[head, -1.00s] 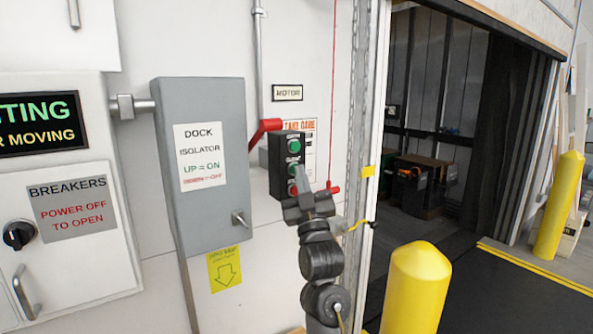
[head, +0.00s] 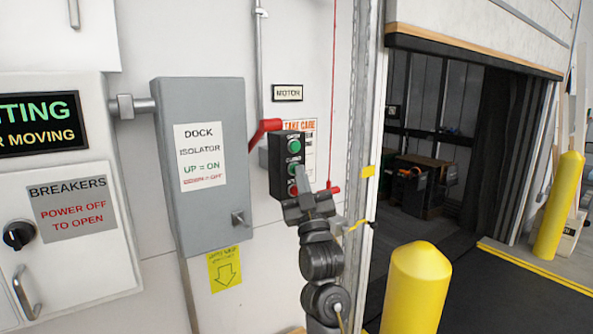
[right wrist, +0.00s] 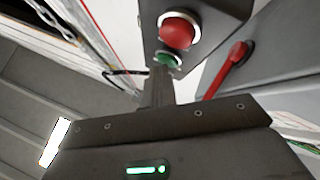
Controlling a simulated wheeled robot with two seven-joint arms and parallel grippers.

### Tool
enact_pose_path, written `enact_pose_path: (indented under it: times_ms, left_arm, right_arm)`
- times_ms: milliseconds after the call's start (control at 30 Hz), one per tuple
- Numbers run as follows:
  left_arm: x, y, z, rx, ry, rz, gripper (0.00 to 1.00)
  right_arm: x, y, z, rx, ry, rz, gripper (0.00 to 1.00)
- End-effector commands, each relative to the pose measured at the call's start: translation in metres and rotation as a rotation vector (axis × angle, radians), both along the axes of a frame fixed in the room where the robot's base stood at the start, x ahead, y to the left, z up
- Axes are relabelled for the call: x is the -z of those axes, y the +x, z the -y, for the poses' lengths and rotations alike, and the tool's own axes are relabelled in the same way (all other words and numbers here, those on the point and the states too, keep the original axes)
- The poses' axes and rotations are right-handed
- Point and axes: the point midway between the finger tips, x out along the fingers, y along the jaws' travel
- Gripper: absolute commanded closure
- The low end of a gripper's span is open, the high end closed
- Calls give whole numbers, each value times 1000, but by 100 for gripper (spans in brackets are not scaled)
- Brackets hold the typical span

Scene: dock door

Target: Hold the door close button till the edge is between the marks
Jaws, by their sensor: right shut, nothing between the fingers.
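The dark button box (head: 289,164) on the wall has a green top button (head: 294,146), a second green button (head: 293,169) below it and a red button (head: 292,189) at the bottom. My right gripper (head: 301,174) is shut and empty, its tip at the lower green button, partly covering it. In the right wrist view the fingertips (right wrist: 160,74) meet the green button (right wrist: 167,60), next to the red button (right wrist: 177,31); contact depth is unclear. The door's bottom edge (head: 475,52) hangs high in the opening. A yellow mark (head: 369,171) is on the door frame. My left gripper is out of view.
A grey isolator box (head: 213,225) and a breaker cabinet (head: 85,265) stand left of the buttons. A red lever (head: 264,131) juts beside the button box. Yellow bollards (head: 416,290) (head: 558,205) flank the doorway. Dark crates (head: 422,185) lie inside.

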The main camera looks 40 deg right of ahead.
Motion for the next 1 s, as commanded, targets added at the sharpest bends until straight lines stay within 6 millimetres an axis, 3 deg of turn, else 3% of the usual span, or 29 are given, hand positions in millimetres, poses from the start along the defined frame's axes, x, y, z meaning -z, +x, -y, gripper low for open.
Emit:
enact_pose_path:
  times_ms: [733, 1000]
  left_arm:
    - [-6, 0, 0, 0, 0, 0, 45]
    - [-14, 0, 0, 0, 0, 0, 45]
  right_arm:
    - [0, -19, -2, 0, 0, 0, 100]
    - [0, -44, -5, 1, -1, -2, 100]
